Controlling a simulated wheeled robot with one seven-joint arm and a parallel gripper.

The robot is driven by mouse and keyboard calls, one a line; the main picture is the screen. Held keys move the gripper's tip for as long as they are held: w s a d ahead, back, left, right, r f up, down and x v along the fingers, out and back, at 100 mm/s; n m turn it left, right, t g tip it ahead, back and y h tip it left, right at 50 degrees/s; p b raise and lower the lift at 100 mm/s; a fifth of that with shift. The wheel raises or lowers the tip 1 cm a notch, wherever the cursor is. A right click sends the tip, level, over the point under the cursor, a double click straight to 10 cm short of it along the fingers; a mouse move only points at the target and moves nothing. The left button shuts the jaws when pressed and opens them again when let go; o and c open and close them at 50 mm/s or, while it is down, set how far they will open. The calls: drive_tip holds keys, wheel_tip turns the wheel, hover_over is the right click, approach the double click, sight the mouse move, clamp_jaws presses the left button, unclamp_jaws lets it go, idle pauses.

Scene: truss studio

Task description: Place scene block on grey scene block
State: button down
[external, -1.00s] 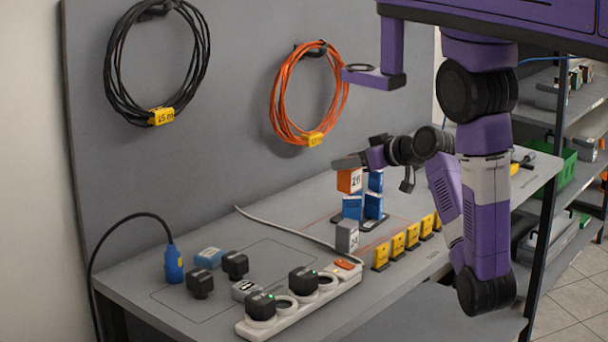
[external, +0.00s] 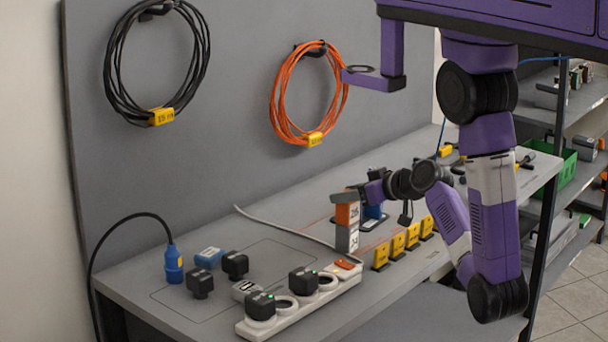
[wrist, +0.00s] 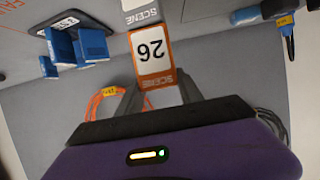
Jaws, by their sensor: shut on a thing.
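The orange scene block (external: 347,214) with a white label numbered 26 is between the fingers of my gripper (external: 347,195). It also shows in the wrist view (wrist: 152,55), with a finger on each side of it. My gripper is shut on it. The grey scene block (external: 346,238) stands upright on the table, directly below the orange block. In the external view the two are in line and look touching or nearly so. In the wrist view part of the grey block (wrist: 140,14) shows at the orange block's end, cut off by the frame edge.
Blue blocks (wrist: 91,45) stand on a dark pad just behind my gripper. A row of yellow markers (external: 398,244) stands to the right. A white power strip (external: 300,305) with black plugs lies in front. A grey cable (external: 285,230) runs behind the grey block.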

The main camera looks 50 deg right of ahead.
drive_tip(key=shift+f, duration=0.2)
drive_tip(key=c, duration=0.8)
unclamp_jaws()
drive_tip(key=shift+r, duration=0.1)
drive_tip(key=shift+o, duration=0.2)
drive_tip(key=shift+r, duration=0.15)
drive_tip(key=shift+s, duration=0.3)
drive_tip(key=p+v, duration=0.2)
drive_tip(key=v, duration=0.8)
drive_tip(key=s+a+f+m+g+h, duration=0.1)
drive_tip(key=s+a+f+m+h, duration=0.1)
drive_tip(key=s+a+f, duration=0.4)
drive_tip(key=s+a+r+n+t+y, duration=0.2)
drive_tip(key=s+a+r, duration=0.4)
drive_tip(key=s+a, duration=0.1)
drive_tip(key=shift+s+a, duration=0.15)
drive_tip(key=shift+a, duration=0.4)
